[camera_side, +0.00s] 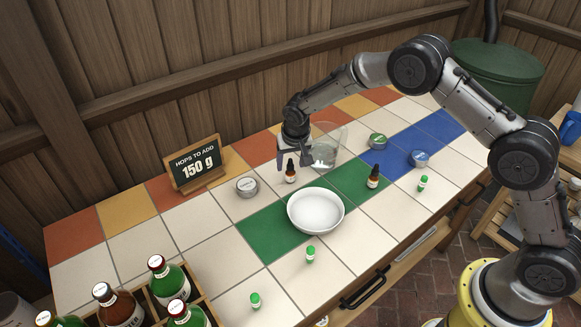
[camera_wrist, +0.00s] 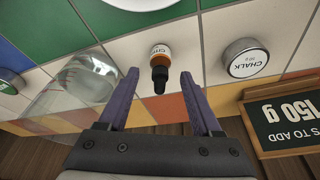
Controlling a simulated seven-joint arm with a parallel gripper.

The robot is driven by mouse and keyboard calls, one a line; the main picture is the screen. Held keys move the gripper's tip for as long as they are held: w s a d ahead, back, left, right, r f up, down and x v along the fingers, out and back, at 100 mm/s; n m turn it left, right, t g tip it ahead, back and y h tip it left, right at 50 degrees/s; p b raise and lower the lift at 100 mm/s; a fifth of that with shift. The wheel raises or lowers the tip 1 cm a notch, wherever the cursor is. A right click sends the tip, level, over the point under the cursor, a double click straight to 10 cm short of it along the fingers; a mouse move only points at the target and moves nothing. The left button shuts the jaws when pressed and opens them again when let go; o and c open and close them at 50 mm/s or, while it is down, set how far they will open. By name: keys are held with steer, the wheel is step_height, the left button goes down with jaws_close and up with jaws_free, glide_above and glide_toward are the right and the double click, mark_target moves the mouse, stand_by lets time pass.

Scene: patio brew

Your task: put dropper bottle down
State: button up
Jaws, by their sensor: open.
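A small amber dropper bottle (camera_side: 290,176) with a black dropper top and a pale label stands upright on a white tile, left of the clear glass beaker. In the wrist view the same bottle (camera_wrist: 160,56) lies between and just beyond the tips of my open gripper (camera_wrist: 159,76), with a visible gap on each side. In the side view my gripper (camera_side: 295,160) is just above and around its top. A second dropper bottle (camera_side: 373,179) stands on the green tiles to the right.
The glass beaker (camera_side: 325,148) stands close to my gripper's right. A chalk tin (camera_side: 246,187) is to the left, with a 150 g sign (camera_side: 196,167) behind it. A white bowl (camera_side: 316,226) is in front. Small green-capped vials and two more tins are spread around.

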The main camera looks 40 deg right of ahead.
steer(key=s+d+r, duration=0.1)
steer(key=s+r, duration=0.3)
steer(key=r, duration=0.5)
steer(key=s+d+r, duration=0.1)
steer(key=s+r, duration=0.3)
steer(key=r, duration=0.5)
steer(key=s+d+r+n+t, duration=0.1)
steer(key=s+d+r, duration=0.1)
steer(key=s+r, duration=0.3)
steer(key=s+d+r+n, duration=0.1)
steer(key=s+r, duration=0.2)
steer(key=s, duration=0.4)
steer(key=s+d+n+t+y, duration=0.1)
steer(key=s+d+n, duration=0.1)
steer(key=s, duration=1.9)
steer(key=shift+f+n, duration=0.3)
steer(key=shift+f, duration=0.15)
